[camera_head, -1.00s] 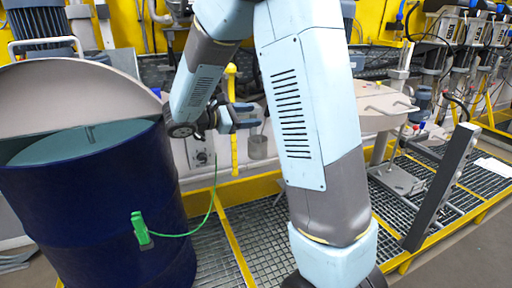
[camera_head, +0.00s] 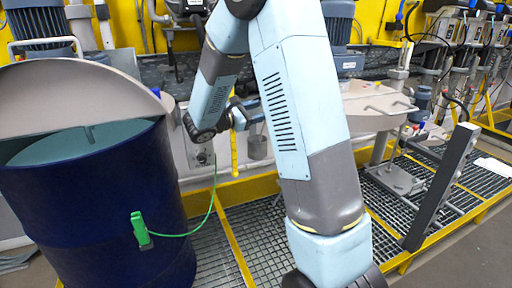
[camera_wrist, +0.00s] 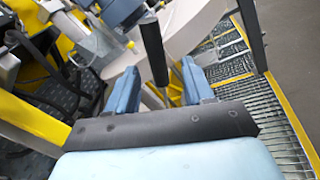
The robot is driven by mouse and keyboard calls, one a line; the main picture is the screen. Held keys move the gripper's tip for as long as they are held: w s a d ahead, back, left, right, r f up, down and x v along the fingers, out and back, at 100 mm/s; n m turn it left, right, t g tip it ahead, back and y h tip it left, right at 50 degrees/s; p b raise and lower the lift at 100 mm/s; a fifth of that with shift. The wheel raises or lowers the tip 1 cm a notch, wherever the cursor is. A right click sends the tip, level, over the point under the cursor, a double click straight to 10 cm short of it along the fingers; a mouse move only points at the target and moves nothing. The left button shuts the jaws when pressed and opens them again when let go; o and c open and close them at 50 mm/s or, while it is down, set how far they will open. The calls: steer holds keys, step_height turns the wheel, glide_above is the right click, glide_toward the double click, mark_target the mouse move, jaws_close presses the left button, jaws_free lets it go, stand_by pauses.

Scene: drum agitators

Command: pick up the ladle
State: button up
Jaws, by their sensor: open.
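A grey cup (camera_head: 257,147), which looks like the bowl of the ladle, hangs upright behind the drum's right side in the head view. My gripper (camera_head: 256,112) is just above the cup. In the wrist view, a dark upright bar (camera_wrist: 153,48), likely the ladle's handle, reaches down between the two blue fingers. My gripper (camera_wrist: 160,78) is open there, with a gap visible on both sides of the bar. I cannot tell whether the bar is fully between the fingertips.
A large dark blue drum (camera_head: 95,215) with a raised beige lid (camera_head: 75,95) stands at left, with a green clamp (camera_head: 140,230) and wire on it. A beige round lid (camera_head: 375,105) is at right. A grey post (camera_head: 440,190) rises from the grating. Yellow rails edge the platform.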

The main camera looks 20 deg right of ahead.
steer(key=shift+w+x, duration=0.15)
steer(key=shift+x, duration=1.2)
steer(key=shift+w+x, duration=0.15)
steer(key=shift+x, duration=1.15)
steer(key=shift+f, duration=0.1)
steer(key=shift+a, duration=0.1)
jaws_close()
